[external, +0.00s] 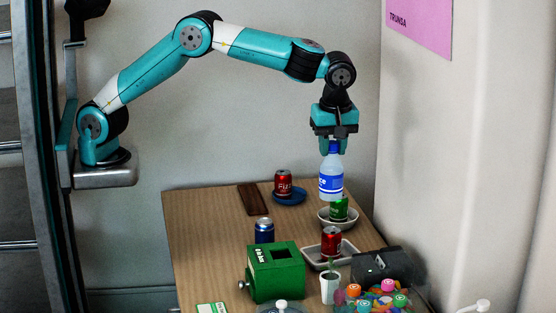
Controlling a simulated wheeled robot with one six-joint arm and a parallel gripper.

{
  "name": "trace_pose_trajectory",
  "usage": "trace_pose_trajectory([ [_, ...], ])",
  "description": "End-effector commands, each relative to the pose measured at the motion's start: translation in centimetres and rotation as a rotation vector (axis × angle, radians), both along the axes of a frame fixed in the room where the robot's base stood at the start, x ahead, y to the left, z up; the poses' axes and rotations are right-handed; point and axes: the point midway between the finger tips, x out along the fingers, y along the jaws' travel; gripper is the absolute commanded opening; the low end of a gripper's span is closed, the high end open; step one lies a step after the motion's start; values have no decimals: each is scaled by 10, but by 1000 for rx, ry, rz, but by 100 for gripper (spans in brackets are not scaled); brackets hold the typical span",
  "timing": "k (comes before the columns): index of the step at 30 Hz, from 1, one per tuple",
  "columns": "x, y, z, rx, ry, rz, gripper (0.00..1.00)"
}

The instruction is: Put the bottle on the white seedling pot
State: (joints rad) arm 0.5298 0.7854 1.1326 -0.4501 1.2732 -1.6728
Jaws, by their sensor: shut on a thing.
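My gripper (333,148) is shut on the bottle (331,184) near its top. The bottle is clear with a blue and white label and hangs upright above the table. In the picture its base is just above the green can and white bowl. The white seedling pot (330,291) is small, with a green seedling in it. It stands near the front of the table, below the bottle in the picture and in front of the tray.
A green can (339,209) is in a white bowl (325,221). A red can (331,241) is in a pale tray (312,257). A green box (275,272), a black device (378,265) and colourful items (373,300) crowd the pot. The table's left side (205,245) is mostly bare.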

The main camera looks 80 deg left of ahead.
Motion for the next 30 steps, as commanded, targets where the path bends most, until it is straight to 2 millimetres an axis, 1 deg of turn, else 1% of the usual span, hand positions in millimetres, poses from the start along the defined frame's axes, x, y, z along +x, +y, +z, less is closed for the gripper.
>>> trace_pose_trajectory([
  [1, 1, -10, 1, -1, -3, -2, 0],
  [3, 1, -17, 3, -1, -2, -1, 0],
  [5, 1, -20, 4, 0, -1, -1, 0],
  [8, 1, -22, -7, 2, 1, -1, 0],
  [21, 1, -22, -118, 2, 3, -1, 0],
  [25, 1, -22, -141, 2, 1, 0, 0],
  [30, 1, -22, -153, 1, 0, 0, 0],
])
